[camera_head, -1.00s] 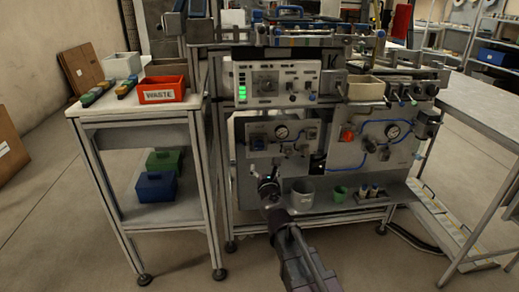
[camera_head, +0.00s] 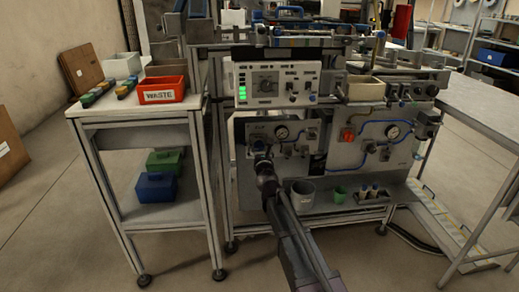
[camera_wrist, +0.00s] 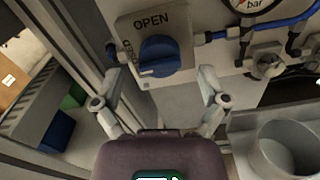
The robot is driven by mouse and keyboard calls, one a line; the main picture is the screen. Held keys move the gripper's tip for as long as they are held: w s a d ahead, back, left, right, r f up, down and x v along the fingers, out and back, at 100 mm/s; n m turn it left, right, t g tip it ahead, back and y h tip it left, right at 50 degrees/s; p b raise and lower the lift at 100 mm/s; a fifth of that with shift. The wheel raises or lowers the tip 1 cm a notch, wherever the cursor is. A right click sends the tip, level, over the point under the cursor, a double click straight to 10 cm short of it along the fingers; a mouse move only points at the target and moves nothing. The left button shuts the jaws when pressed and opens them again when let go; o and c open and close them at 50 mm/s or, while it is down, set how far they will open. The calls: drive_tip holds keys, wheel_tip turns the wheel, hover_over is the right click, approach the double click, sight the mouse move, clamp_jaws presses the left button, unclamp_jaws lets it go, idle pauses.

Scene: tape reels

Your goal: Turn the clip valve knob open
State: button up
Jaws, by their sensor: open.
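The clip valve is a grey block (camera_wrist: 186,22) with a blue knob (camera_wrist: 159,58) on its face, upper middle in the wrist view. "OPEN" is printed above the knob, and a partly hidden word runs down its left side. My gripper (camera_wrist: 160,101) is open, one finger on each side below the knob, with nothing between them. The fingers appear apart from the knob. In the head view my gripper (camera_head: 262,159) is in front of the lower left gauge panel (camera_head: 305,132) and hides most of the knob's area.
A pressure gauge and blue tubing (camera_wrist: 290,20) lie right of the valve. A grey cup (camera_wrist: 285,150) stands at lower right on the shelf, beside a green cup (camera_head: 340,194). A table with a red WASTE bin (camera_head: 162,91) stands left.

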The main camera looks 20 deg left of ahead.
drive_tip(key=shift+x, duration=0.9)
drive_tip(key=c, duration=1.1)
